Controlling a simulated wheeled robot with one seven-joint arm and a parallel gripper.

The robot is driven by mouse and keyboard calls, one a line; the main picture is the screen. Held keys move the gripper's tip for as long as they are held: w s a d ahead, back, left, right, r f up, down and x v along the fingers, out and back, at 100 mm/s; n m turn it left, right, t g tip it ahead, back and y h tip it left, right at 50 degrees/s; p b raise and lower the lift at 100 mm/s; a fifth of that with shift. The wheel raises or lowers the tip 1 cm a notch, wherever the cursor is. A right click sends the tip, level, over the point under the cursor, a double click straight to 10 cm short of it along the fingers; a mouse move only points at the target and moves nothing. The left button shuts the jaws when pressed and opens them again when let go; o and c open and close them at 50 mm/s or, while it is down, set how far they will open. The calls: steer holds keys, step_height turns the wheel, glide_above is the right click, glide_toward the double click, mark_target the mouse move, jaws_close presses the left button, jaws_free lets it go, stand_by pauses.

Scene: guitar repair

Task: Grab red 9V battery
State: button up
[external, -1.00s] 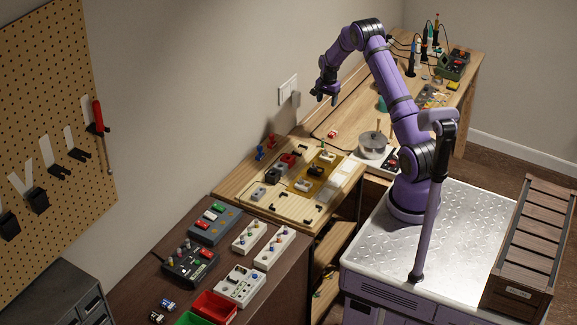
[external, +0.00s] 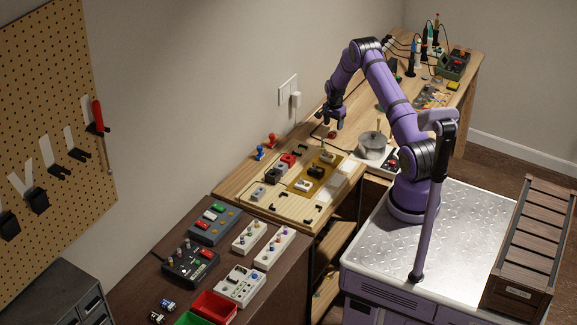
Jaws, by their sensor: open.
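A small red block (external: 332,134), which looks like the red 9V battery, lies on the wooden bench beside the wall, left of the round metal pot. It is small and partly shaded here, so its details are hard to read. My gripper (external: 331,119) points down just above it, with the fingers apart and nothing visible between them. I cannot tell the exact gap between the fingertips and the block.
The metal pot (external: 373,145) stands close on the right. A wooden work board (external: 285,205) with several pedal parts lies in front. A red clamp-like piece (external: 272,140) and a blue one (external: 259,154) stand near the wall.

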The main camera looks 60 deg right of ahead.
mark_target(333, 132)
step_height(333, 132, down, 5)
steer(key=shift+w+r, duration=0.15)
steer(key=shift+c, duration=0.2)
steer(key=c, duration=1)
steer(key=shift+r, duration=0.1)
